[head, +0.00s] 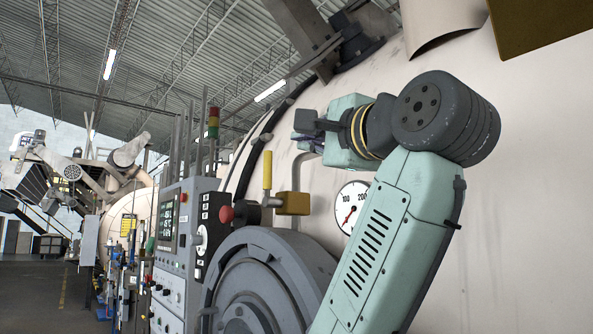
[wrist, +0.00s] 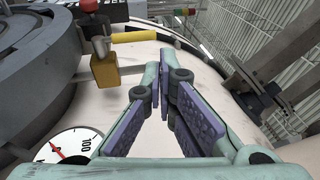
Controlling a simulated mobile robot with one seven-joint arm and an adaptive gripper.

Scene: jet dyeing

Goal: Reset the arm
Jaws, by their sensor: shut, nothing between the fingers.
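My arm is bent in the head view, with a pale green forearm rising from the bottom right to a dark round joint. My gripper (head: 303,142) points left at its end, in front of the large cream vessel (head: 500,220). In the wrist view the purple-padded fingers of my gripper (wrist: 164,92) come together at their tips. They are shut with nothing between them. Part of the gripper is hidden by the wrist in the head view.
Below my gripper are a yellow-handled valve (head: 267,170), a pressure gauge (head: 352,207) and a round grey hatch (head: 265,280). A control panel (head: 172,240) with a red knob (head: 226,214) stands left. Open floor (head: 35,295) lies at far left.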

